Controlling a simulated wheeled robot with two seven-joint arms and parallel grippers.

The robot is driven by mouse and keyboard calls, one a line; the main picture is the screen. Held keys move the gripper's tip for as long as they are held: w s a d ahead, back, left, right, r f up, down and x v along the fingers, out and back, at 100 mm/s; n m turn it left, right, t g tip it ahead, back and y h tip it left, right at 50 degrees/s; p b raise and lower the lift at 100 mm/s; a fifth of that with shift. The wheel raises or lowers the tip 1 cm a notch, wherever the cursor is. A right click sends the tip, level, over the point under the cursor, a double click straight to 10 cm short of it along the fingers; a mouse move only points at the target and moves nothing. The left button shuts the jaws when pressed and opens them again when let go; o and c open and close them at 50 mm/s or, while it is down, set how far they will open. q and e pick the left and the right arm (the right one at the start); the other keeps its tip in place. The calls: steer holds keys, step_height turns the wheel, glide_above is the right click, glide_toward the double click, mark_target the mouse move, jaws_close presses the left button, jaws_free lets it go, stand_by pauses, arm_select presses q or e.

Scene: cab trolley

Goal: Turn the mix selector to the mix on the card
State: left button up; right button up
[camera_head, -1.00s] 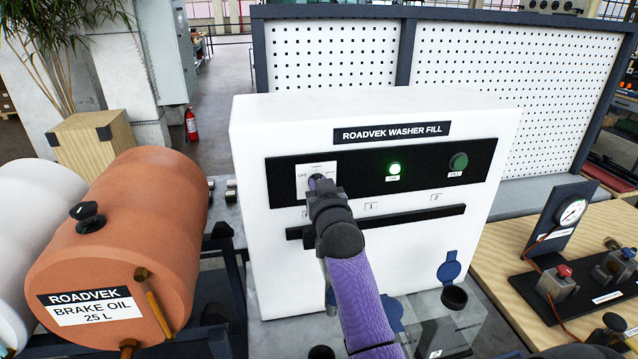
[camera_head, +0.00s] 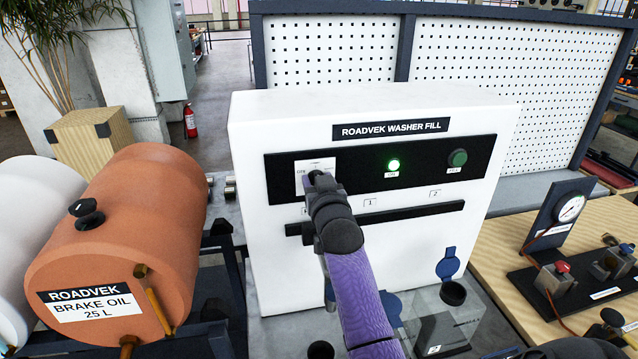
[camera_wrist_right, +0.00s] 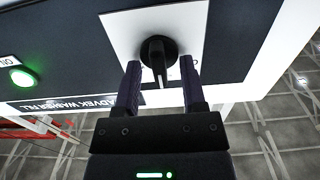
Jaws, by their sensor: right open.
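The mix selector is a black knob on a white plate on the washer fill machine's dark panel. In the head view the knob (camera_head: 316,177) shows just left of my right gripper (camera_head: 326,188), with the plate (camera_head: 302,168) partly covered. In the right wrist view the knob (camera_wrist_right: 158,48) sits between the tips of my right gripper (camera_wrist_right: 160,65), which is open with a finger on each side and gaps visible. The knob's grip bar points down between the fingers there. The plate's "OFF" word is at its left; other markings are hidden or unreadable. I cannot make out a mix card. My left gripper is out of view.
A lit green lamp (camera_head: 393,166) and a dark green button (camera_head: 457,159) are right of the selector. A black ledge (camera_head: 420,212) runs below the panel.

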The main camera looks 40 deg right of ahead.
steer(key=v, duration=1)
steer(key=shift+b, duration=0.3)
